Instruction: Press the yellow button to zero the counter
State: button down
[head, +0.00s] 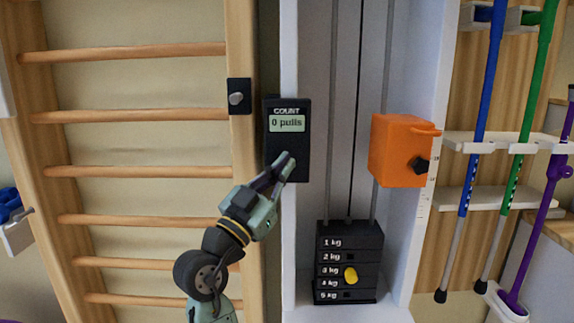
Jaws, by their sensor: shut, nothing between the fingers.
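The black counter (288,112) is mounted on the white upright of the pulley frame in the head view. It is labelled COUNT, and its grey display (287,123) reads "0 pulls". My gripper (288,163) is shut and empty, with its fingertips in front of the lower part of the counter. I cannot tell whether the fingertips touch it. No yellow button shows on the counter; my gripper covers part of its lower face.
An orange block (395,150) with a black knob sits right of the counter. Wooden wall bars (140,115) are left. Coloured poles (483,110) hang far right.

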jog(key=shift+s+b, duration=0.35)
jog(key=shift+s, duration=2.15)
